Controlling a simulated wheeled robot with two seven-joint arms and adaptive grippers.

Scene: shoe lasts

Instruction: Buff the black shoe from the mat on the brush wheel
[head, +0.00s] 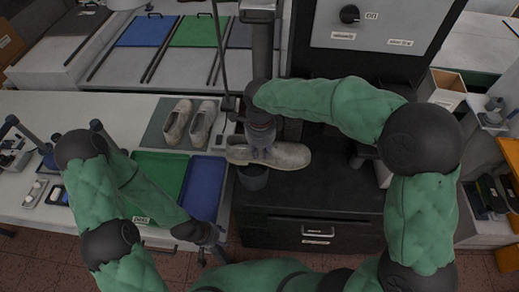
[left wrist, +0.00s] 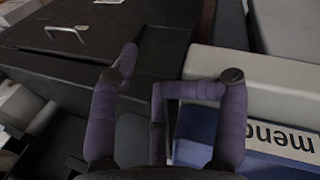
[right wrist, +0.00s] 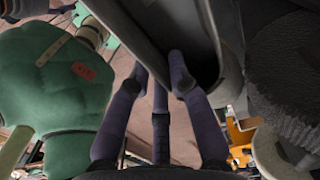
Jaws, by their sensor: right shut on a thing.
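A pale grey, dusty-looking shoe (head: 290,155) hangs level over the dark cabinet, its toe to the right; I see no plainly black shoe. My right gripper (head: 262,152) reaches down onto it and is shut on it. In the right wrist view the fingers (right wrist: 165,75) meet the shoe's grey wall (right wrist: 150,20). The dark bristly brush wheel (right wrist: 285,85) shows beside the shoe there; in the head view it is mostly hidden behind my right arm. A pair of beige shoes (head: 188,122) stands on the grey mat (head: 157,130). My left gripper (left wrist: 180,75) is open and empty, low by the cabinet's left side.
A green tray (head: 160,172) and a blue tray (head: 202,185) lie on the table left of the cabinet. A grey machine panel (head: 375,25) rises behind.

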